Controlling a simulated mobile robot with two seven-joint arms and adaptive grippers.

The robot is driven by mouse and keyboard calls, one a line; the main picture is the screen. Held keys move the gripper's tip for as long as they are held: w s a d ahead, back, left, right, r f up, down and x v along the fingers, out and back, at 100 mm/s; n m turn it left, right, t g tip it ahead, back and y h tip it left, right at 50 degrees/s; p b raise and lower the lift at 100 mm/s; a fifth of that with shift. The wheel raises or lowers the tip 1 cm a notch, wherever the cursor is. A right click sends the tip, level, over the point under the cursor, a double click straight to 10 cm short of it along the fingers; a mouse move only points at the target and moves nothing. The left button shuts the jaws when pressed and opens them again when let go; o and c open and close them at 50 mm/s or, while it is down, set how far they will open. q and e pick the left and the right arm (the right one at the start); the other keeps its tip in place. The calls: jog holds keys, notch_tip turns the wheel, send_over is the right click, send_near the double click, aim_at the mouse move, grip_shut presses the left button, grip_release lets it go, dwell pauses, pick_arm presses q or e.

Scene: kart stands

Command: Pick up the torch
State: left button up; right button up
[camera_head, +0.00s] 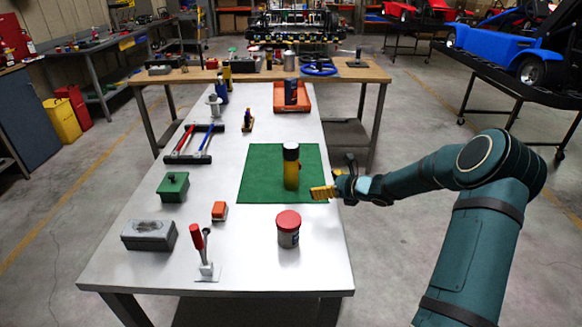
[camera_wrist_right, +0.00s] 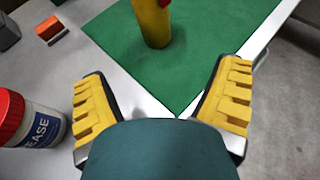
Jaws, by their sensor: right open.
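The torch (camera_head: 291,171) is a yellow cylinder with a black head. It stands upright on the green mat (camera_head: 262,162) on the white table. Its lower yellow body also shows at the top of the right wrist view (camera_wrist_right: 152,22), ahead of the fingers. My right gripper (camera_head: 324,192) is at the right edge of the mat, beside the torch and apart from it. In the right wrist view its yellow-padded fingers (camera_wrist_right: 168,105) are spread wide with nothing between them. My left gripper is not in view.
A grease tub with a red lid (camera_head: 288,230) stands in front of the mat, left of the right gripper. A red-handled clamp (camera_head: 203,250), grey box (camera_head: 148,235), green box (camera_head: 173,187) and orange block (camera_head: 219,210) stand at left. An orange tray (camera_head: 292,108) lies behind the mat.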

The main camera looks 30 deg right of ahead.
aim_at(297, 181)
jog(key=x, duration=0.7)
jog(key=shift+w+a+f, duration=0.2)
jog(key=shift+w+a, duration=0.05)
jog(key=shift+a+r+x, duration=0.1)
jog(key=shift+x, duration=1.25)
jog(key=shift+a+r+x, duration=0.1)
jog(key=shift+r+x, duration=0.05)
jog(key=shift+x, duration=1.2)
jog(key=c, duration=1.4)
